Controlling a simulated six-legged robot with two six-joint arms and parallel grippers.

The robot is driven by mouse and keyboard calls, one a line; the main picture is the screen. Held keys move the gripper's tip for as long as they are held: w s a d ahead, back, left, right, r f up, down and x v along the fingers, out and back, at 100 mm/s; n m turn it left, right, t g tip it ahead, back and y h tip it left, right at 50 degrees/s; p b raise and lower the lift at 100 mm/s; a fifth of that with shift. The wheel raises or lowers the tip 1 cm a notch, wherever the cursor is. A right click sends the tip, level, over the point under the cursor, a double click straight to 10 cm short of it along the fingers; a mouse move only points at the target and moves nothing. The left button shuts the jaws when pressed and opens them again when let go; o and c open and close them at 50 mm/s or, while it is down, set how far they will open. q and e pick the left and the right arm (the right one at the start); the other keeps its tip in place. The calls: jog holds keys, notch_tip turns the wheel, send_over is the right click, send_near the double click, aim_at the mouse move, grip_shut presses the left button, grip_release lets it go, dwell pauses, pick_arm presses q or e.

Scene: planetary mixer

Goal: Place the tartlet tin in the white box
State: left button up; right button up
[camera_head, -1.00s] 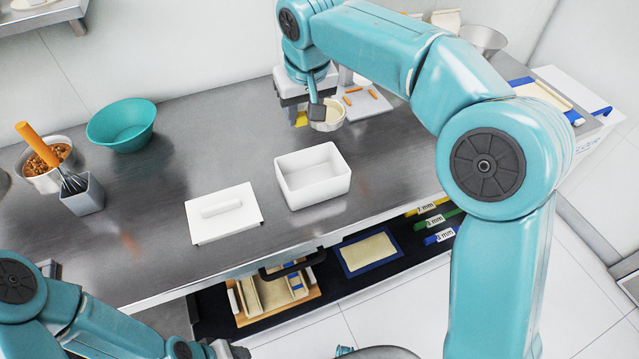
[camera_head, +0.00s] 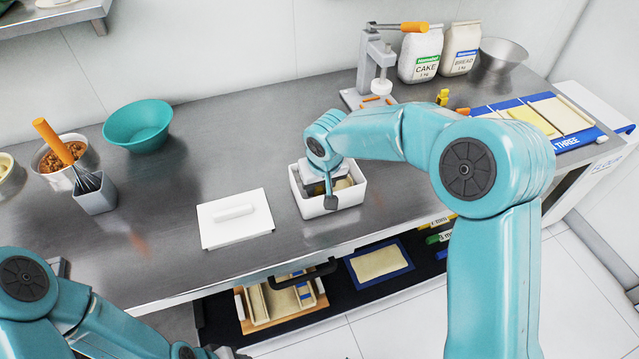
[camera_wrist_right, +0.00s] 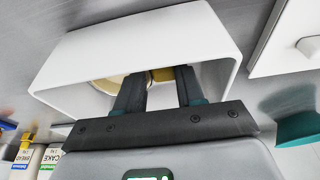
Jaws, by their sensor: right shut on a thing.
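The white box (camera_head: 356,194) stands open on the steel counter. It also shows in the right wrist view (camera_wrist_right: 150,40). My right gripper (camera_head: 333,190) reaches down into the box. In the right wrist view the gripper (camera_wrist_right: 160,82) has both fingers past the box rim and is shut on the tartlet tin (camera_wrist_right: 106,84), a pale cream-filled round tin. The tin (camera_head: 344,183) is partly hidden by the gripper and box wall; I cannot tell if it touches the box floor. My left gripper (camera_head: 222,353) is barely in view at the bottom edge.
The white lid (camera_head: 235,225) with a bar handle lies left of the box. A teal bowl (camera_head: 139,124) and a grey container with a whisk (camera_head: 96,197) stand further left. A press with an orange handle (camera_head: 374,75) stands behind. The open drawer (camera_head: 345,305) is below the counter edge.

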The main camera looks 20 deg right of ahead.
jog(key=shift+s, duration=0.1)
jog(key=shift+f, duration=0.15)
jog(key=o, duration=1)
jog(key=shift+o, duration=0.2)
jog(key=v, duration=1.2)
jog(key=shift+r, duration=0.25)
